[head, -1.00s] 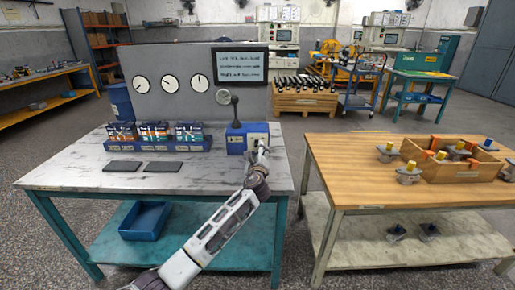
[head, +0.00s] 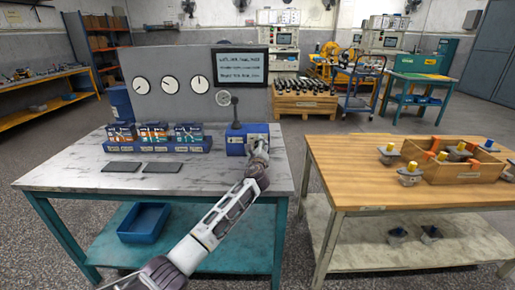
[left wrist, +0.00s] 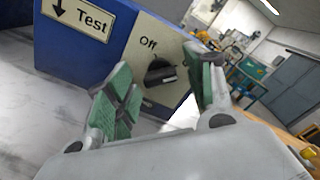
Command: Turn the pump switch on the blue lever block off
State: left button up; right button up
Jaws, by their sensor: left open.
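The blue lever block (head: 236,143) stands at the right back of the grey workbench, with a black lever (head: 235,110) upright on top. In the left wrist view the block (left wrist: 100,38) fills the upper left, with a "Test" label and arrow. Its light panel carries the black pump switch knob (left wrist: 160,73), below the printed word "Off". My left gripper (head: 259,150) is at the block's front right. In the left wrist view my left gripper (left wrist: 165,88) is open, its green-padded fingers on either side of the knob. I cannot tell whether they touch it. My right gripper is not in view.
A gauge panel (head: 150,65) stands behind the bench. A blue rack (head: 155,146) of valve modules and two dark pads (head: 162,167) lie to the left. A wooden table (head: 345,165) with a wooden crate (head: 455,168) stands on the right, across a gap.

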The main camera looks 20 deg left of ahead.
pick_arm(q)
jog(key=c, duration=1)
